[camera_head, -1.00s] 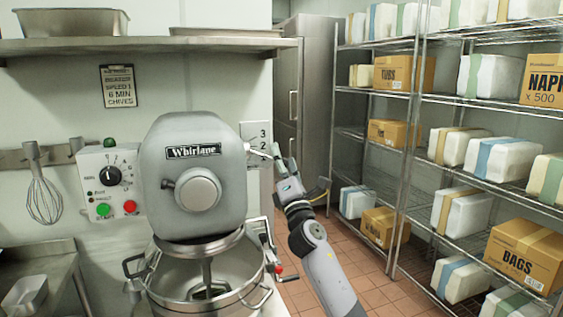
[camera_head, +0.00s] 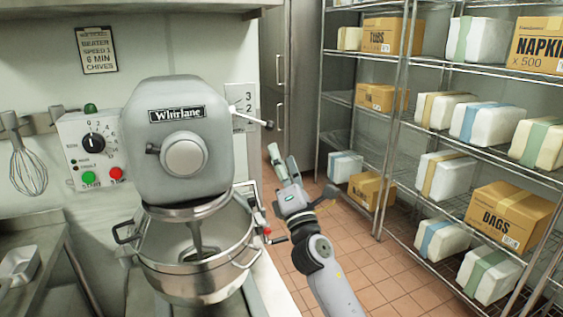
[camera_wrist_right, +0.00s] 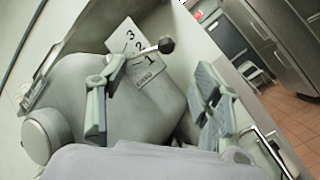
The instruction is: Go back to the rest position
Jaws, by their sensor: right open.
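My right gripper (camera_head: 278,173) is to the right of the grey Whirlane mixer (camera_head: 178,140) in the head view, apart from it. In the right wrist view my right gripper (camera_wrist_right: 155,105) shows two spread fingers with nothing between them. The mixer's speed lever (camera_wrist_right: 166,45) with its dark knob and the 3-2-1 plate (camera_wrist_right: 138,55) show beyond the fingers. In the head view the lever (camera_head: 255,119) points right from the mixer head. The steel bowl (camera_head: 195,262) sits under the head with the beater (camera_head: 197,240) in it. My left gripper is not in view.
A wire shelf rack (camera_head: 400,118) with boxes and wrapped packs stands at the right. The control box (camera_head: 90,150) and a whisk (camera_head: 28,170) are on the left wall. A steel counter (camera_head: 45,240) is at left. Tiled floor (camera_head: 370,265) is open between mixer and rack.

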